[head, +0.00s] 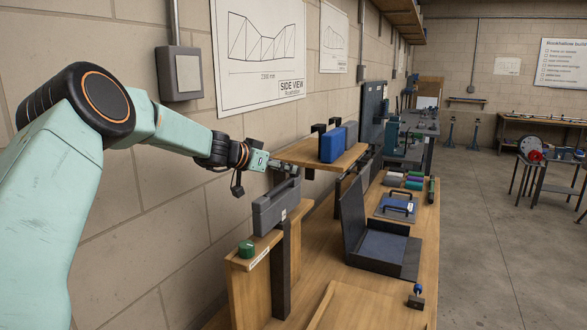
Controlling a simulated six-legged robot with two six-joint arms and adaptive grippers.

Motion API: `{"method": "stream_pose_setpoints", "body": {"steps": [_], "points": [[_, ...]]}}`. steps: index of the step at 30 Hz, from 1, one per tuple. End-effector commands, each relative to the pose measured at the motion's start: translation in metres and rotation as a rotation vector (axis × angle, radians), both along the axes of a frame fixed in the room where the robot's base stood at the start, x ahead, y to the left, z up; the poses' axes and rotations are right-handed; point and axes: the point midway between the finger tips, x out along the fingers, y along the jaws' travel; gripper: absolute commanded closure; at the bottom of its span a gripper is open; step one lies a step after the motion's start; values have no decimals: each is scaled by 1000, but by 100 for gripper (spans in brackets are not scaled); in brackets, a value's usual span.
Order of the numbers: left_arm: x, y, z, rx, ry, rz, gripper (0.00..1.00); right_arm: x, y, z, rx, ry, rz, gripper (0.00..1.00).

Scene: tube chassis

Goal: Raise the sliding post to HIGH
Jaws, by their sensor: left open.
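My left arm comes in from the left, and its gripper (284,168) is open just above a grey case-shaped piece (275,207) and beside the left edge of a wooden shelf board (300,153). Its small fingers are hard to make out, and I cannot tell whether they touch anything. A dark upright post (282,275) stands against a wooden stand (250,293), below the grey piece. I cannot tell for sure that this is the sliding post, and no HIGH mark is readable. A green knob (246,249) sits on the stand by a small label. My right gripper is not in view.
A blue case (333,144) stands on the shelf board between black brackets. An open dark case (383,244) lies on the wooden bench (335,262), with a handled tray (397,208) behind it. The block wall (150,220) is close on the left.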

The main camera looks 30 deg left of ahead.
Motion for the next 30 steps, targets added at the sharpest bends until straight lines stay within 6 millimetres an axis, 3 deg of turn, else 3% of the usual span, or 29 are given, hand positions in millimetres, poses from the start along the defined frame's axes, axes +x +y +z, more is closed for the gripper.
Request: {"method": "stream_pose_setpoints", "body": {"steps": [15,29,30], "points": [[47,-7,-18,3,-1,-1,50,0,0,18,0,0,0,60],[54,-8,-21,0,-1,-3,50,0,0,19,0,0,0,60],[54,-8,-21,0,-1,-3,54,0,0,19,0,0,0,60]]}}
